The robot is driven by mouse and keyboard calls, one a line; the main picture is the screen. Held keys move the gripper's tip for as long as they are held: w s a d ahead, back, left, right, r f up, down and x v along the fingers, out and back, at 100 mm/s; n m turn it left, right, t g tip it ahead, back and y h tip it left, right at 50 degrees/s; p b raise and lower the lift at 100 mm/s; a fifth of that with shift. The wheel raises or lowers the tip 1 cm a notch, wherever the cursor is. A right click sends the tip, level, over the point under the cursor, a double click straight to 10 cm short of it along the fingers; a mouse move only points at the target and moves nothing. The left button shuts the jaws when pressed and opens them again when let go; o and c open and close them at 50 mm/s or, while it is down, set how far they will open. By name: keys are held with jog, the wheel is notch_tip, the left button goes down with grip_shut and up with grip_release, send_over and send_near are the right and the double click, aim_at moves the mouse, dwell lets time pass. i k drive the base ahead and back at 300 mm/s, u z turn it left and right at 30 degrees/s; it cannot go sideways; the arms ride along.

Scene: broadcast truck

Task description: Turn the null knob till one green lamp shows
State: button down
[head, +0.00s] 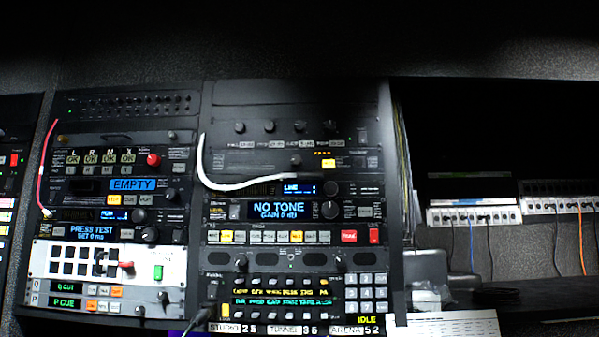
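No label reading "null" is legible, so I cannot tell for sure which knob is the null knob. In the head view, a row of small dark knobs (270,127) runs across a panel high in the right rack. Below its right end a short row of small orange lamps (324,153) is lit; I see no green lamp lit there. Larger round knobs sit lower, beside the LINE display (300,188) and the NO TONE display (278,210). My gripper is not in view.
A white cable (222,185) loops across the right rack's front. A red cable (43,165) hangs on the left rack, which has EMPTY (133,184) and PRESS TEST displays. A keypad panel (366,292) is low right. White terminal blocks (470,213) with hanging wires stand right.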

aim_at(296, 160)
jog(key=u, duration=0.05)
jog(key=k, duration=1.3)
jog(key=u, duration=0.5)
jog(key=i, duration=0.8)
jog(key=u, duration=0.35)
jog(key=i, duration=1.1)
jog(key=z, duration=0.4)
